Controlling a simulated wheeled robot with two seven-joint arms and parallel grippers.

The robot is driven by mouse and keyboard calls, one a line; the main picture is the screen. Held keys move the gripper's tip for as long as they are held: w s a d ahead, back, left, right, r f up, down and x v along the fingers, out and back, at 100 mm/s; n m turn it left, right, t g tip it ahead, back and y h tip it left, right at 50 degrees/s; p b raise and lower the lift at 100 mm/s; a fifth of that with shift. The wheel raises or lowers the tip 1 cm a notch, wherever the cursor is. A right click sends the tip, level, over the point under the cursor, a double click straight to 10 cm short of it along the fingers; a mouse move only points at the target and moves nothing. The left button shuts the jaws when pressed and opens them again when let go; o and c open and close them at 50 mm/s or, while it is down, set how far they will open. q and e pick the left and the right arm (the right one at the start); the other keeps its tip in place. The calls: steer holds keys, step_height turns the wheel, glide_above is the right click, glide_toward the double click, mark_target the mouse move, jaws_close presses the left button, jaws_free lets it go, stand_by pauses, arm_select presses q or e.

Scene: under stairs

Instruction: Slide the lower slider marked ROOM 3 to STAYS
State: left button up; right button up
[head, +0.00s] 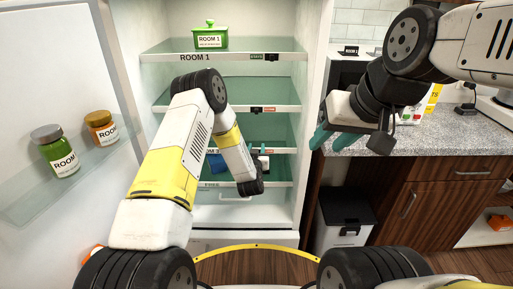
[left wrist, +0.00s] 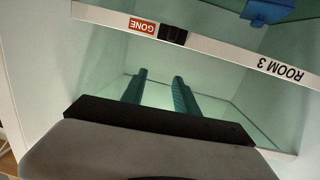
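The ROOM 3 shelf edge (left wrist: 225,54) crosses the left wrist view, with its lettering upside down. Its black slider (left wrist: 173,34) sits directly beside the red GONE label (left wrist: 142,27); no STAYS label shows there. My left gripper (left wrist: 159,76) is open and empty, its two teal fingers apart and pointing toward the strip near the slider, with a gap visible in the picture. In the head view the left gripper (head: 257,154) is at the ROOM 3 shelf, and my wrist partly hides that strip. My right gripper (head: 321,136) hangs open and empty in front of the counter.
Higher shelves carry other sliders, one on the ROOM 1 edge (head: 272,57) and one below it (head: 257,110). A green ROOM 1 box (head: 210,37) stands on top. Jars (head: 60,158) stand in the open door at left.

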arm_select(q)
steer(key=s+f+t+y, duration=0.1)
steer(key=s+f, duration=0.3)
steer(key=f, duration=0.3)
steer(key=w, duration=0.8)
steer(key=shift+n, duration=0.3)
steer(key=shift+r, duration=0.1)
steer(key=shift+c, duration=0.3)
jaws_close()
steer(key=shift+d, duration=0.1)
